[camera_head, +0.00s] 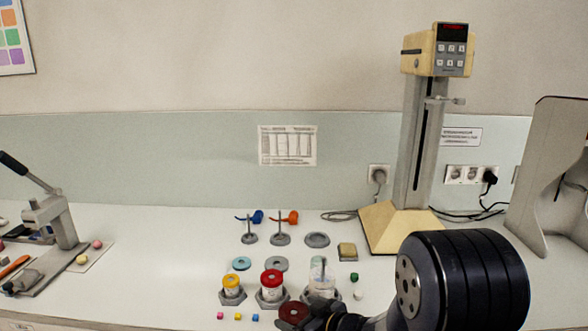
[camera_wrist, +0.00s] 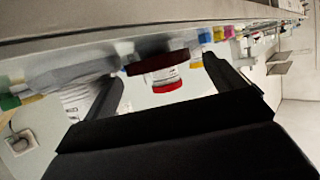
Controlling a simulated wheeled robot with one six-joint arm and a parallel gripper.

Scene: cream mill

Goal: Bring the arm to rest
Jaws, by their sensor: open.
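My gripper (camera_head: 326,318) is low at the front edge of the bench in the head view, partly cut off by the bottom edge. In the wrist view its two black fingers (camera_wrist: 165,80) stand wide apart, with nothing held between them. Beyond the fingers a dark red disc (camera_wrist: 163,63) and a red-lidded jar (camera_wrist: 166,80) show in the gap. In the head view the dark red disc (camera_head: 293,312) lies just left of my gripper. My dark arm link (camera_head: 465,280) fills the lower right and hides part of the bench.
A yellow-lidded jar (camera_head: 232,284), a red-lidded jar (camera_head: 272,279) and a clear vessel (camera_head: 322,274) stand close to my gripper. A tall cream mill stand (camera_head: 412,150) is behind. A lever press (camera_head: 50,215) is at left.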

